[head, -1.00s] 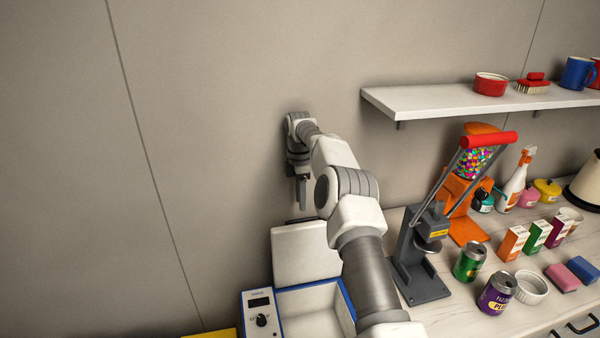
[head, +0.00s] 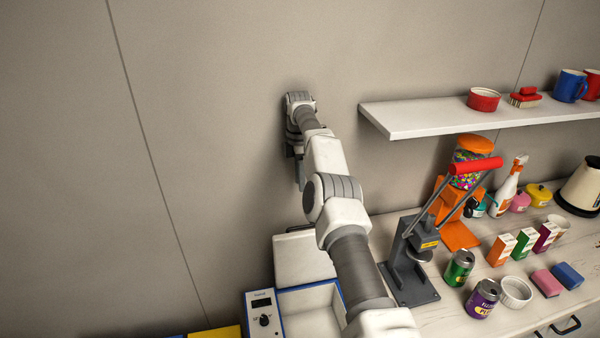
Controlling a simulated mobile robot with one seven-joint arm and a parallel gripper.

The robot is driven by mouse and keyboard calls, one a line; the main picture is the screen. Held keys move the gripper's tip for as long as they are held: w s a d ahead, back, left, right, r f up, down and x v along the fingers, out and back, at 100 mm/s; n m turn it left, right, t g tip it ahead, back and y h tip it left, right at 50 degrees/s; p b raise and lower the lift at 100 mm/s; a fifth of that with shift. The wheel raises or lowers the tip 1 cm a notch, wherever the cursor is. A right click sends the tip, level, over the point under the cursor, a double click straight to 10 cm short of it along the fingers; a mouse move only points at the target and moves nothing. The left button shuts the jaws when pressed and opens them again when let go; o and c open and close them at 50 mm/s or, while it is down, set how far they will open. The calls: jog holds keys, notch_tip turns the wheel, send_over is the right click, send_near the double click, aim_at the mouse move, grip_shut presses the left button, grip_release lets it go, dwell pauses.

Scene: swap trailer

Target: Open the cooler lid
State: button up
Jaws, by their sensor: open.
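The cooler (head: 283,316) stands at the bottom middle of the head view, a white and blue box with a dial and small display on its front left panel. Its white lid (head: 303,258) is raised and leans upright at the back, near the wall. The white inside of the box shows, partly hidden behind my arm. My gripper (head: 300,180) is above the lid, close to the wall, pointing down and apart from the lid. It looks empty; its fingers are small and dark here.
A press with a red handle (head: 475,166) stands on the counter right of my arm. A green can (head: 459,268), a purple can (head: 483,299) and a white bowl (head: 516,291) are beside it. A white shelf (head: 430,122) juts from the wall above. The wall at left is bare.

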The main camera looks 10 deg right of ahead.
dwell(0.3)
jog(key=shift+f, duration=0.1)
jog(key=c, duration=0.4)
jog(key=shift+w+a+f+b, duration=0.1)
jog(key=shift+a+f+b, duration=0.05)
jog(key=shift+b, duration=0.5)
jog(key=shift+c, duration=1.4)
jog(key=shift+a+f+n+y+b, duration=0.15)
jog(key=shift+f+n+y+b, duration=0.2)
jog(key=shift+b, duration=0.2)
grip_shut()
jog(key=s+d+f+t+y+b, duration=0.1)
jog(key=s+b, duration=0.1)
jog(key=b, duration=0.2)
jog(key=s+d+f+t+y+b, duration=0.1)
jog(key=s+d+f+t+b, duration=0.1)
jog(key=b, duration=0.2)
jog(key=s+d+f+m+t+y+b, duration=0.1)
jog(key=s+d+b, duration=0.1)
jog(key=s+b, duration=0.1)
jog(key=shift+f+t+b, duration=0.35)
jog(key=shift+t+b, duration=0.05)
jog(key=shift+b, duration=0.1)
jog(key=shift+s+d+f+m, duration=0.1)
jog(key=shift+s+d+m, duration=0.15)
jog(key=shift+s+d, duration=0.15)
jog(key=x, duration=1)
jog(key=shift+w+p, duration=0.15)
jog(key=shift+p, duration=0.2)
